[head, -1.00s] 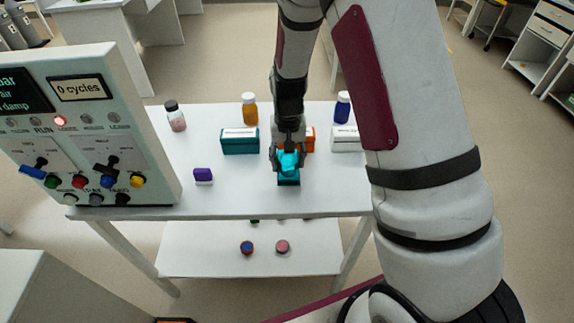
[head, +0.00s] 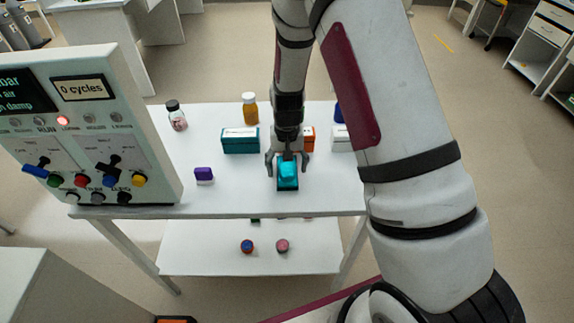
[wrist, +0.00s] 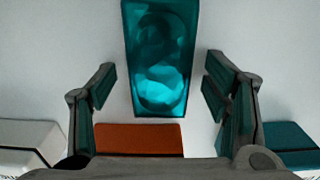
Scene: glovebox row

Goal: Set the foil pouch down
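The foil pouch (head: 288,172) is shiny teal and lies on the white table (head: 236,197) near its front edge. In the wrist view the pouch (wrist: 160,60) lies ahead of the fingers, with clear gaps on both sides. My gripper (head: 287,160) is just behind the pouch and above the table. Its fingers are spread wide and hold nothing; they also show open in the wrist view (wrist: 160,88).
Behind stand a teal box (head: 240,141), an orange box (head: 308,138), a white box (head: 342,140) and several bottles, including an amber one (head: 250,109). A small purple item (head: 204,175) lies to the left. A control panel (head: 90,130) stands at the left.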

